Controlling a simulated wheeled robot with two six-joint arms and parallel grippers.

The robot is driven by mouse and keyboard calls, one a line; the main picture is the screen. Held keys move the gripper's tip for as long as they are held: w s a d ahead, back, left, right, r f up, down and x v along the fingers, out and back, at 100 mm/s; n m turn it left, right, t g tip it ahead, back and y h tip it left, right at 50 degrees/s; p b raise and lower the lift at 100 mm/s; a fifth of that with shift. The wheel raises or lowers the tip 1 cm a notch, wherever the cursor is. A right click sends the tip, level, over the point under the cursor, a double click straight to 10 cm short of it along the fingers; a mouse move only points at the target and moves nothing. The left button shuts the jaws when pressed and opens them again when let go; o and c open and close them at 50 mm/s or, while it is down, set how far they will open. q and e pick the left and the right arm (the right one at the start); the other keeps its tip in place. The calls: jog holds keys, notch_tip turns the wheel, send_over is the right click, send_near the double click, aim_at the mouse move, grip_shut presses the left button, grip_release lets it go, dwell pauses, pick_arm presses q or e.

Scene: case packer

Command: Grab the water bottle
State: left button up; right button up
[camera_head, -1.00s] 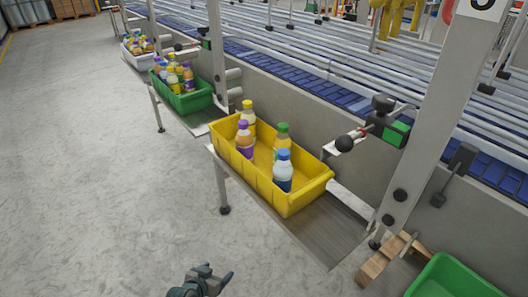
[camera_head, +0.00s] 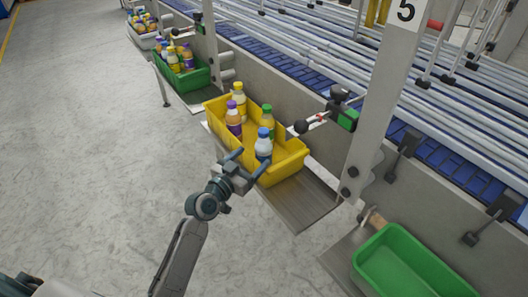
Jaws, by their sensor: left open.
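The likely water bottle (camera_head: 263,147), with a blue cap, a pale upper part and a dark blue lower part, stands upright at the near end of the yellow bin (camera_head: 290,167). My left gripper (camera_head: 251,161) is open and empty at the bin's front wall, just left of and below this bottle in the picture. Its fingers point toward the bin. I cannot tell whether they touch the wall. The bottle's base is hidden by the wall and the gripper. My right gripper is not in view.
The yellow bin also holds a green-capped bottle (camera_head: 267,121), a purple-capped bottle (camera_head: 233,119) and a yellow-capped bottle (camera_head: 239,97). A green bin (camera_head: 398,262) is at lower right. The floor at left is clear.

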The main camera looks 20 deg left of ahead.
aim_at(258, 151)
pick_arm(q)
jog(key=p+x, duration=0.1)
jog(key=x, duration=0.4)
jog(key=shift+s, duration=0.1)
jog(key=shift+c, duration=1.3)
jog(key=c, duration=1)
